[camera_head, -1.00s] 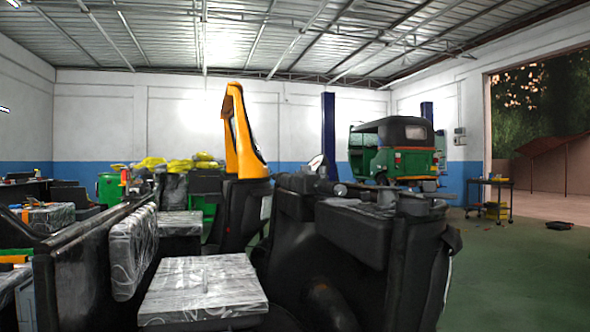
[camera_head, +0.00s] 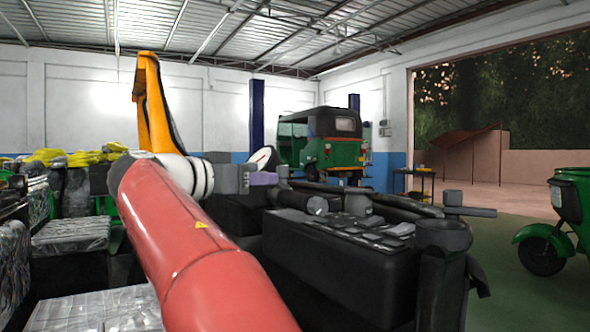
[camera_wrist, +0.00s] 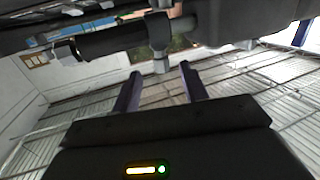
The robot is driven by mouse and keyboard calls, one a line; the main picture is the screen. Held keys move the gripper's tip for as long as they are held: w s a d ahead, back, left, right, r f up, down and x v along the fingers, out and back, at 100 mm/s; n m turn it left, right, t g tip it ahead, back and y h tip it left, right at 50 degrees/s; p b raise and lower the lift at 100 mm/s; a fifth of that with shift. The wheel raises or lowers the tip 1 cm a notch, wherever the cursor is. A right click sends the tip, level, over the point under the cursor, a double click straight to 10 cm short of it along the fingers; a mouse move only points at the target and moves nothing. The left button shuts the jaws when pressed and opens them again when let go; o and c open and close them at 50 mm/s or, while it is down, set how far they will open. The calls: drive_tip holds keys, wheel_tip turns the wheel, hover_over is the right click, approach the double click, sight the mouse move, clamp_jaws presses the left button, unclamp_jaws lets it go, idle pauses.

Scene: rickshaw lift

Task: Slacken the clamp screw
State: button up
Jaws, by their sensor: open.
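My gripper (camera_head: 277,179) reaches in from the lower left in the head view, beside the dark handlebar assembly (camera_head: 325,188). In the wrist view its two purple fingers (camera_wrist: 160,70) are apart, with nothing held between them. A dark bar (camera_wrist: 110,42) crosses above the fingertips there, with a grey clamp-like collar (camera_wrist: 158,30) around it. A small grey stub (camera_wrist: 161,66), which looks like the clamp screw, projects from the collar toward the gap between the fingertips. I cannot tell whether the fingers touch it. In the head view the clamp screw is too small to make out surely.
A black vehicle body (camera_head: 340,265) fills the lower middle right. Plastic-wrapped seats (camera_head: 75,235) are at left, and an orange frame (camera_head: 153,105) rises behind my arm. A green rickshaw (camera_head: 325,140) stands behind, and another (camera_head: 560,220) at right. Green floor (camera_head: 520,300) is open between.

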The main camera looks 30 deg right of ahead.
sight(278, 169)
drive_tip(key=shift+w+d+r+m+h, duration=0.15)
drive_tip(key=shift+r+m+h, duration=0.2)
drive_tip(key=shift+r, duration=0.5)
drive_tip(key=p+x, duration=0.1)
drive_tip(key=x, duration=0.6)
drive_tip(key=shift+f+p, duration=0.1)
drive_tip(key=shift+p, duration=0.3)
drive_tip(key=shift+c, duration=0.3)
clamp_jaws()
